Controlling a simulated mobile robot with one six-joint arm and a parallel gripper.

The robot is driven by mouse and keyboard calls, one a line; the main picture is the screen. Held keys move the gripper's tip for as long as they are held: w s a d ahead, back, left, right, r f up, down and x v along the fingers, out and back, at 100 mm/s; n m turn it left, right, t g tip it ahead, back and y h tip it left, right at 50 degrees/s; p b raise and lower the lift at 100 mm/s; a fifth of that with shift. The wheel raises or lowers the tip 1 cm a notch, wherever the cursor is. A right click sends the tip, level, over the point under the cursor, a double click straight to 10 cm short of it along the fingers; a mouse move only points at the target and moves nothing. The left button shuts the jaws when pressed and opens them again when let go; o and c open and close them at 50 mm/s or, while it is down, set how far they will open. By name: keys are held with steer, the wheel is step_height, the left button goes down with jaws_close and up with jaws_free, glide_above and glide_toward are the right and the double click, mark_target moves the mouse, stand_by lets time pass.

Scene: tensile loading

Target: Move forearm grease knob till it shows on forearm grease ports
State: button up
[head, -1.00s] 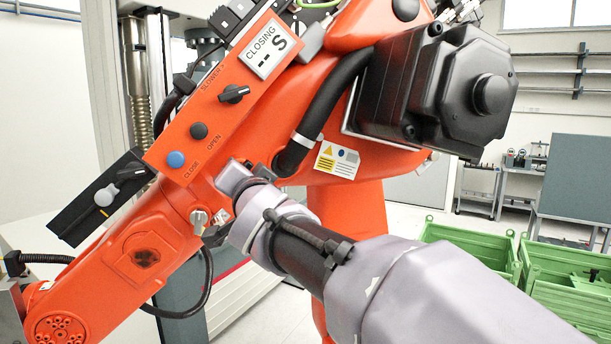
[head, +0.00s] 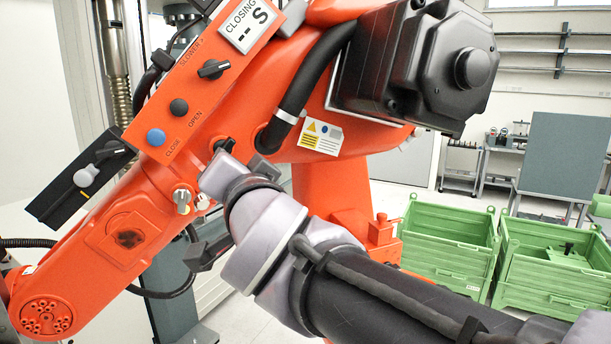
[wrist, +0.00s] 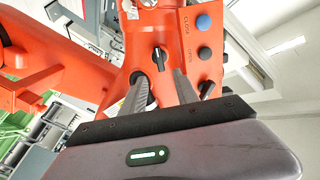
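A black rotary knob with a white line (wrist: 160,58) sits on the orange machine arm in the wrist view. I take it for the forearm grease knob; no readable label shows beside it. My gripper (wrist: 163,77) is open, one finger on each side just short of the knob, and holds nothing. Whether a finger touches the knob I cannot tell. In the head view, the grey gripper body (head: 222,178) is against the forearm and largely covers that spot. Silver fittings with a light knob (head: 182,200) stand just below left; which marks are grease ports is not readable.
The slanted orange panel carries a blue CLOSE button (head: 156,137), a black OPEN button (head: 179,106), a SLOWER knob (head: 213,68) and a display (head: 248,22) reading CLOSING. A black box with knobs (head: 86,176) juts out left. Green crates (head: 450,240) stand right.

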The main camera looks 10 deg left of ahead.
steer(key=p+v, duration=0.1)
steer(key=v, duration=0.5)
steer(key=shift+f, duration=0.1)
steer(key=s+d+f+g+h+b, duration=0.15)
steer(key=d+f+b, duration=0.3)
steer(key=f, duration=0.55)
steer(key=s+d+f+g+h+b, duration=0.15)
steer(key=d+f+b, duration=0.35)
steer(key=f, duration=0.5)
steer(key=s+d+f+g+b, duration=0.2)
steer(key=s+d+f+b, duration=0.15)
steer(key=f+b, duration=0.45)
steer(key=s+d+f+g+h+b, duration=0.1)
steer(key=s+d+f, duration=0.2)
steer(key=f, duration=0.4)
steer(key=s+d+f+m+g+h+b, duration=0.1)
steer(key=s+d+f+g+b, duration=0.1)
steer(key=s+d+f, duration=0.2)
steer(key=s+d+f+g+h+b, duration=0.1)
steer(key=s+d+f+g, duration=0.1)
steer(key=f, duration=0.8)
steer(key=shift+s+d+f+m, duration=0.2)
steer(key=shift+s+d+m, duration=0.1)
steer(key=shift+s+d, duration=0.4)
steer(key=shift+a, duration=0.1)
